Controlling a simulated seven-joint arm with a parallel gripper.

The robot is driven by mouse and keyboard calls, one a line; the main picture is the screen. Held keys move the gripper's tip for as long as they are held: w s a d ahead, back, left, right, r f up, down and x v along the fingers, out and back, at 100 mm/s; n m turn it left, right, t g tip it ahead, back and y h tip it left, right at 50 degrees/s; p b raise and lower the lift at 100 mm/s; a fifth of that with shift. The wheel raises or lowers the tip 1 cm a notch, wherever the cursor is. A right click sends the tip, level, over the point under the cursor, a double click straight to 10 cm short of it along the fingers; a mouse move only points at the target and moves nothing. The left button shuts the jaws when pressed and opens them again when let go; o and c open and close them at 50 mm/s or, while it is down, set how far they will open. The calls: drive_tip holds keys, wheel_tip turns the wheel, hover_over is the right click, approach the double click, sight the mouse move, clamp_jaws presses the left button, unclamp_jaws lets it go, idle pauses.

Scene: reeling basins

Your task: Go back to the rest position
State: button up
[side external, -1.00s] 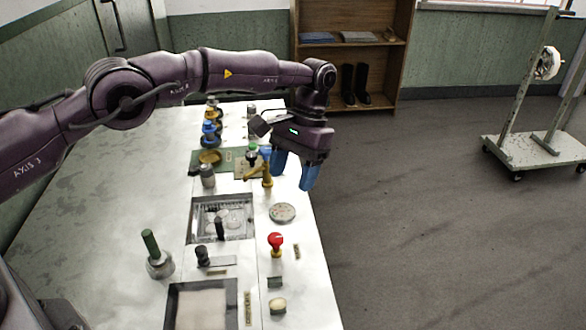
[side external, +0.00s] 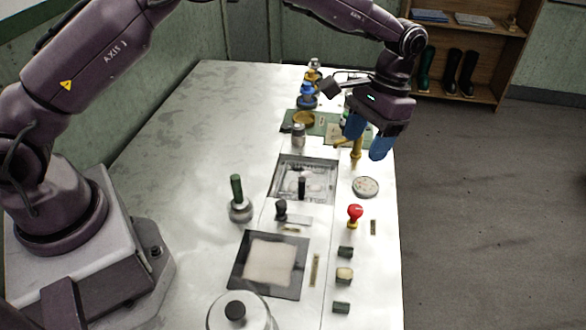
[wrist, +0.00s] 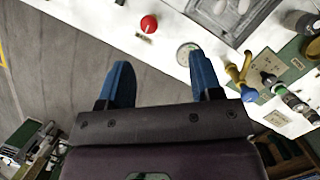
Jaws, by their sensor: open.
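My gripper (side external: 365,147) hangs above the right edge of the bench, its two blue fingers pointing down and apart. In the side view it overlaps a brass-yellow valve handle (side external: 356,152). In the wrist view the gripper (wrist: 160,64) is open, with nothing between its fingers. There the floor and bench edge lie beyond the fingertips, and the yellow valve handle (wrist: 240,76) is to the right of the fingers, apart from them. A round dial (side external: 365,187) lies on the bench nearer the camera and shows just beyond the right finger in the wrist view (wrist: 187,52).
The bench (side external: 180,130) carries a red knob (side external: 355,212), a sunken basin (side external: 318,166), a green-handled tool (side external: 238,205), a pale square panel (side external: 270,262) and blue valves (side external: 307,95). A shelf with boots (side external: 466,72) stands behind. Floor to the right is clear.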

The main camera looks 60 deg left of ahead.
drive_tip(key=s+a+r+t, duration=0.3)
drive_tip(key=s+r, duration=0.3)
drive_tip(key=s, duration=0.3)
drive_tip(key=s+a+r+t, duration=0.3)
drive_tip(key=s+a+r, duration=0.2)
drive_tip(key=s, duration=0.4)
drive_tip(key=s+a+r+n+t, duration=0.1)
drive_tip(key=s+a+r+t, duration=0.1)
drive_tip(key=s+a+r, duration=0.3)
drive_tip(key=s+r, duration=0.2)
drive_tip(key=s, duration=0.2)
drive_tip(key=shift+s+t, duration=0.15)
drive_tip(key=shift+t, duration=0.25)
drive_tip(key=shift+a, duration=0.1)
drive_tip(key=shift+c, duration=0.3)
